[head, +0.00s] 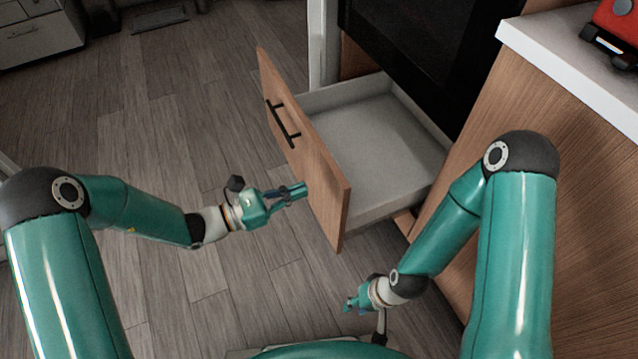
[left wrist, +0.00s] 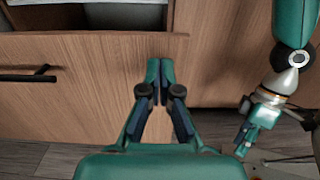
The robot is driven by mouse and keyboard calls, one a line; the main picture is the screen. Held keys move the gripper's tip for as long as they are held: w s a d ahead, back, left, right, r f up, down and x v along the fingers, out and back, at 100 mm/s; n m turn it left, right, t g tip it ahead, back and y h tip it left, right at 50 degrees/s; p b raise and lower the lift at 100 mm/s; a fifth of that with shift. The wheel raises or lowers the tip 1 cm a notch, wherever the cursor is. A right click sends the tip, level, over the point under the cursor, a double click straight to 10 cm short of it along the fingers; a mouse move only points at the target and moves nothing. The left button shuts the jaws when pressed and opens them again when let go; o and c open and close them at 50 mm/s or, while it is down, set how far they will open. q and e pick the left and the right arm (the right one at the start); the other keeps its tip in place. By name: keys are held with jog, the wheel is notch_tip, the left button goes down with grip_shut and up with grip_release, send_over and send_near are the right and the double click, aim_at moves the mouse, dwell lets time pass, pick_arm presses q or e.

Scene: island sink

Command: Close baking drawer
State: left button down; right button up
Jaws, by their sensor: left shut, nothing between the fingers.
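The baking drawer stands pulled out below the dark oven, with an empty grey interior (head: 375,135). Its wooden front (head: 322,185) faces left and carries a black bar handle (head: 283,124). My left gripper (head: 303,190) is shut and empty, with its tips at or very near the outer face of the drawer front, on the near side of the handle. In the left wrist view its fingertips (left wrist: 160,66) point at the wooden front (left wrist: 90,85), right of the handle (left wrist: 28,77). Contact cannot be told. My right gripper (head: 352,302) hangs low near the drawer's near end; its finger gap is unclear.
A wooden cabinet with a white counter (head: 575,70) stands on the right, bearing a red appliance (head: 617,30). The dark oven (head: 430,45) is above the drawer. The wood-plank floor (head: 170,110) left of the drawer is clear. White drawers (head: 38,40) stand far left.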

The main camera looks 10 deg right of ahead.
aim_at(334, 178)
pick_arm(q)
jog(key=b+x, duration=0.1)
jog(key=x, duration=0.5)
jog(key=shift+d, duration=0.15)
pick_arm(e)
jog(key=shift+f, duration=0.75)
